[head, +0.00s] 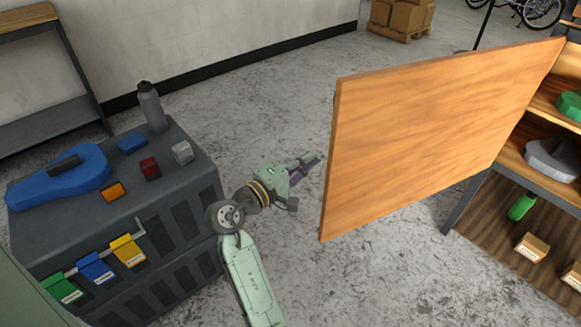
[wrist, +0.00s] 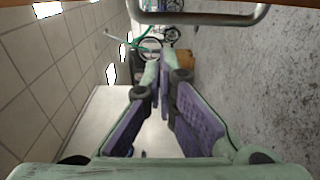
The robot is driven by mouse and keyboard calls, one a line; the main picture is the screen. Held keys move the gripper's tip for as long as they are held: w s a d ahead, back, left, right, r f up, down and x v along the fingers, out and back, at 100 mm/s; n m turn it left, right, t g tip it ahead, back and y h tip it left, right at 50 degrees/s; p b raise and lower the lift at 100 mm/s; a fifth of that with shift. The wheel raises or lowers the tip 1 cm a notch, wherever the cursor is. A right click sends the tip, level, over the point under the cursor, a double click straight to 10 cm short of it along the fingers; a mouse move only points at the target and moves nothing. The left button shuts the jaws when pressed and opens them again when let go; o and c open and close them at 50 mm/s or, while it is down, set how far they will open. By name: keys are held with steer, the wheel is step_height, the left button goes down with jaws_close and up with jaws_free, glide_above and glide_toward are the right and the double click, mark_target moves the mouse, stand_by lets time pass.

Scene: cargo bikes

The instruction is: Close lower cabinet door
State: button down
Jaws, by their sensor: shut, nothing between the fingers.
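The wooden cabinet door (head: 420,140) stands wide open in the head view, with its right edge by the shelf unit. Its free edge is on the left, nearest my arm. My gripper (head: 312,159) is just left of that free edge, over the floor, with a visible gap to the door. In the wrist view my gripper (wrist: 162,90) shows its purple-padded fingers with tips together and nothing between them. A grey metal bar (wrist: 200,17) crosses the top of the wrist view; I cannot tell what it belongs to. The door's far face is hidden.
The open shelf unit (head: 464,202) at right holds a green bottle (head: 521,206) and small boxes (head: 532,247). A grey workbench (head: 190,200) at left carries a blue case (head: 62,175) and a grey bottle (head: 151,106). The concrete floor between is clear.

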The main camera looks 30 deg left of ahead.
steer(key=shift+s+d+p, duration=0.35)
steer(key=shift+s+d, duration=0.95)
steer(key=shift+d, duration=0.25)
